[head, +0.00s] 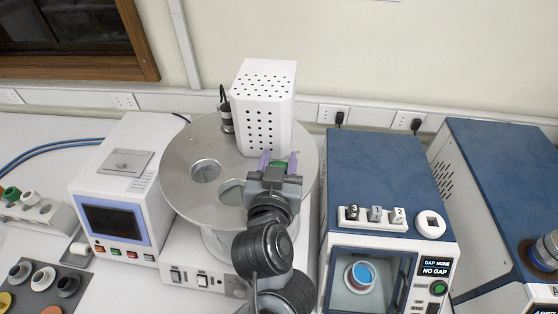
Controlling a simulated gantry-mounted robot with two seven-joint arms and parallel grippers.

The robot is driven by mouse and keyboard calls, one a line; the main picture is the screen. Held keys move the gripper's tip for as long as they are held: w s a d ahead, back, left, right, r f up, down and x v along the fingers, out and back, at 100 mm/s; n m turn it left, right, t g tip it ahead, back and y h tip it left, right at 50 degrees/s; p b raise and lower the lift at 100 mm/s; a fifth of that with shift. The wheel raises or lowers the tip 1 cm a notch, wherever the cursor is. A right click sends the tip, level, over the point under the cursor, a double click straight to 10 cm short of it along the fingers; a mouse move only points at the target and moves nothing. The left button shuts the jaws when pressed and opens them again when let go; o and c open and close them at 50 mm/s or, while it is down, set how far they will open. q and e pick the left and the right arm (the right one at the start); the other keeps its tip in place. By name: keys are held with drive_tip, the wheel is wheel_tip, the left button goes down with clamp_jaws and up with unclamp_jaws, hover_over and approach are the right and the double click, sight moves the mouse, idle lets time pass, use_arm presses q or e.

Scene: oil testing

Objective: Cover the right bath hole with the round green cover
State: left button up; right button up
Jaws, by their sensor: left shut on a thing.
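The round metal bath top (182,150) stands on a white base in the middle. It shows two round holes, a left one (205,171) and a right one (232,192). The right hole is partly hidden by my left arm. My left gripper (278,160) has purple fingertips and is over the right part of the bath top, in front of the white perforated box. It is shut on the green cover (278,165), of which only a small green part shows between the fingers. Whether the cover touches the plate cannot be told. My right gripper is not in view.
The white perforated box (264,105) rises from the back of the bath, with a dark-tipped fitting (226,118) beside it. A screened instrument (115,215) stands left, a blue-topped tester (380,175) right. Several coloured knobs (43,277) lie at lower left.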

use_arm(q)
drive_tip(key=shift+f+b, duration=0.35)
drive_tip(key=shift+f, duration=0.2)
drive_tip(key=o, duration=0.8)
